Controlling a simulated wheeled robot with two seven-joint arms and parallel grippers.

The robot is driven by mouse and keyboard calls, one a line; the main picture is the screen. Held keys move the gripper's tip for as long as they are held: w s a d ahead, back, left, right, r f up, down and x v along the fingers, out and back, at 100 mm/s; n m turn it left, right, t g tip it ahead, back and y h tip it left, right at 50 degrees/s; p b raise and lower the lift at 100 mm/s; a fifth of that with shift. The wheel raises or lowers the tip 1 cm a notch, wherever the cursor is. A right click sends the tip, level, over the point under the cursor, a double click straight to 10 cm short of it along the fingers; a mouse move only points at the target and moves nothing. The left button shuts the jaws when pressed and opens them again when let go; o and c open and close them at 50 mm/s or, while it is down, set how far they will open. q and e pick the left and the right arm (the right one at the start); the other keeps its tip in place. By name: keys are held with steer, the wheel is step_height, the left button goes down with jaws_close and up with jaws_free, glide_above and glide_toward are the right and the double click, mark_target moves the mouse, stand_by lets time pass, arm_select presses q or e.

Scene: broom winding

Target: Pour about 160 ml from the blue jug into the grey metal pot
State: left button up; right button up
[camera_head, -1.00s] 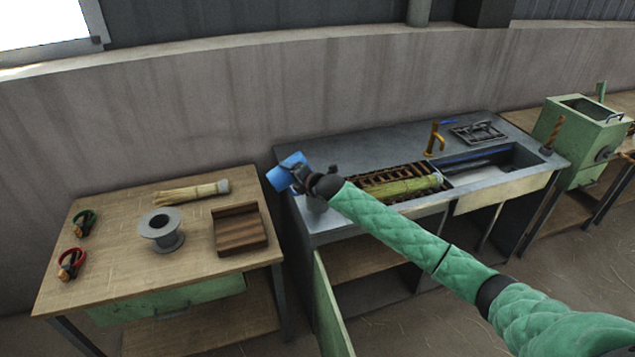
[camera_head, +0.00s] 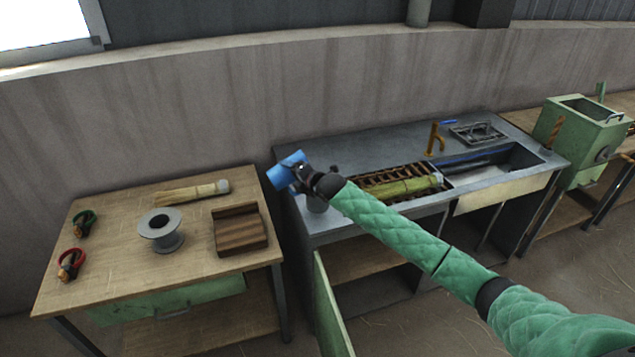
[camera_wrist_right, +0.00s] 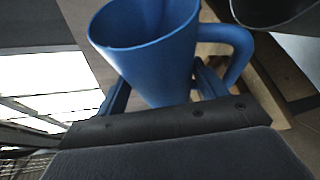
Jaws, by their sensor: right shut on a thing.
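The blue jug (camera_head: 286,170) is held by my right gripper (camera_head: 304,178) above the left end of the grey sink counter, and it is tilted. In the right wrist view, the jug (camera_wrist_right: 150,60) stands between the two fingers of my right gripper (camera_wrist_right: 165,92), with its open mouth up in the picture and its handle to the right. The pot's dark rim (camera_wrist_right: 275,22) shows at the upper right of the wrist view, beside the jug. No liquid stream is visible.
A rack with a green-yellow bundle (camera_head: 405,188), a sink basin and an orange tap (camera_head: 434,138) are right of the pot. A wooden table (camera_head: 110,215) at left holds a spool (camera_head: 161,230), a wooden block and a brush. A gap separates table and counter.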

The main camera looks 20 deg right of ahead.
arm_select(q)
steer(key=shift+a, duration=0.1)
arm_select(e)
steer(key=shift+r, duration=0.15)
arm_select(q)
steer(key=shift+w+a, duration=0.1)
steer(key=shift+a, duration=0.45)
arm_select(e)
steer(key=shift+r, duration=0.1)
